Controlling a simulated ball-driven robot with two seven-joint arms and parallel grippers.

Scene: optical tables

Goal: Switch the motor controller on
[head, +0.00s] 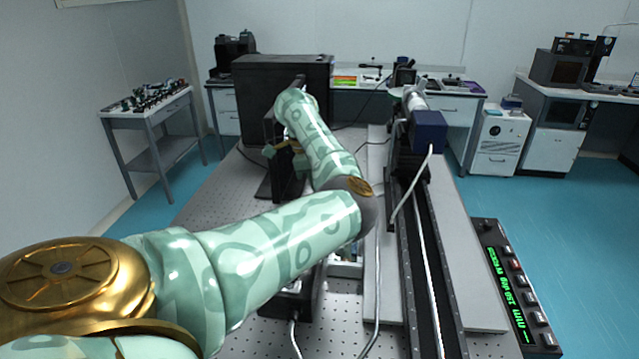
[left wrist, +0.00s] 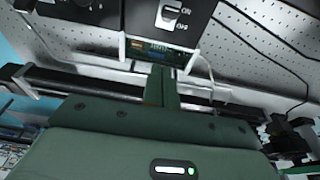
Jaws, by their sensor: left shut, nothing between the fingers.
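In the left wrist view a black box carries a white rocker switch (left wrist: 171,14) marked ON and OFF. A black box (head: 288,302) with a cable stands partly behind that arm. My right gripper is not in view.
A green circuit board (left wrist: 150,47) lies beside the switch box. A long dark rail (head: 425,270) with a blue motor (head: 429,132) runs along the perforated table (head: 222,185). A panel with green text (head: 508,290) is at right. Loose cables cross the table.

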